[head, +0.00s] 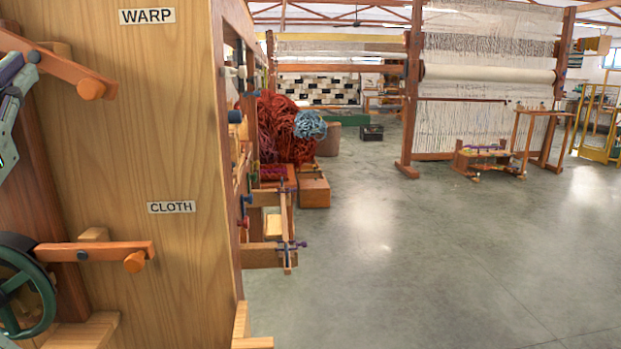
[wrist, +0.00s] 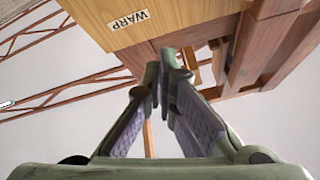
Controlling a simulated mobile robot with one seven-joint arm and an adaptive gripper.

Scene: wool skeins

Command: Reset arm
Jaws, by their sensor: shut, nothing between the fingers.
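My gripper (wrist: 167,62) fills the middle of the wrist view, its two grey-green fingers with purple pads closed together at the tips and nothing held between them. Part of my gripper (head: 27,65) also shows at the left edge of the head view, close to the upper wooden lever (head: 75,72). The rest of my arm is outside the head view. Beyond the fingertips in the wrist view is the wooden panel (wrist: 105,18) with the WARP label (wrist: 128,20). I cannot tell whether the fingertips touch any wood.
The loom's wooden panel (head: 150,150) stands close on the left, with a CLOTH label (head: 172,207), a lower lever (head: 95,251) and a green wheel (head: 25,285). Red wool (head: 278,130) and blue wool (head: 310,125) lie behind. Open floor (head: 430,260) spreads to the right.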

